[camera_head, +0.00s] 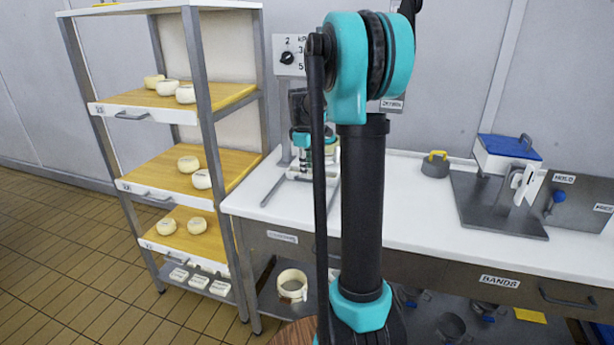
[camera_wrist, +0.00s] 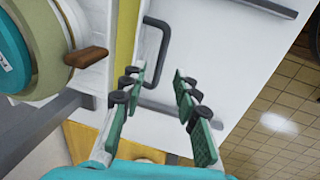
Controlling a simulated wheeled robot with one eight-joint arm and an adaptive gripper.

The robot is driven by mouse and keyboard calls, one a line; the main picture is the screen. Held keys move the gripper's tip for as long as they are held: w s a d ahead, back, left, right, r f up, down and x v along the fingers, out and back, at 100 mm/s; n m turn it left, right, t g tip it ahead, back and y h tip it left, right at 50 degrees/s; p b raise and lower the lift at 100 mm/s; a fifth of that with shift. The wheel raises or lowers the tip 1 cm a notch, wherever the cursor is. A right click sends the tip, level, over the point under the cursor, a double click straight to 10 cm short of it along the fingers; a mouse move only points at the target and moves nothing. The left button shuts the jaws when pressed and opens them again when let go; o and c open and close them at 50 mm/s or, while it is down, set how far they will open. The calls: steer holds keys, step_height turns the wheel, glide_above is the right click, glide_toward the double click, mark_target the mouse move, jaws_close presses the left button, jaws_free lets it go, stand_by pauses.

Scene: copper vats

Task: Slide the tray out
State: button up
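In the wrist view my gripper (camera_wrist: 160,77) is open, with its two green-padded fingers spread apart and nothing held between them. A dark bar handle (camera_wrist: 149,20) on a white front lies just beyond the fingertips; I cannot tell whether they touch it. In the head view a rack at the left carries yellow wooden trays with white handled fronts: an upper tray (camera_head: 236,95), a middle tray (camera_head: 152,167) and a lower tray (camera_head: 208,240). Which tray front shows in the wrist view is unclear. My arm covers the middle of the head view.
Pale cheeses (camera_head: 188,163) sit on the trays. A white bench (camera_head: 415,185) runs to the right, carrying a grey stand with a blue-lidded box (camera_head: 505,148). A pale ring (camera_head: 292,286) lies below it. The tiled floor (camera_head: 50,260) left of the rack is clear.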

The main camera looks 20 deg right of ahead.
mark_target(307, 181)
steer(key=shift+w+d+f, duration=0.1)
steer(key=shift+w+f, duration=0.1)
steer(key=shift+f, duration=0.9)
steer(key=shift+w+d+f, duration=0.1)
steer(key=shift+w+f, duration=0.05)
steer(key=shift+f, duration=0.95)
jaws_close()
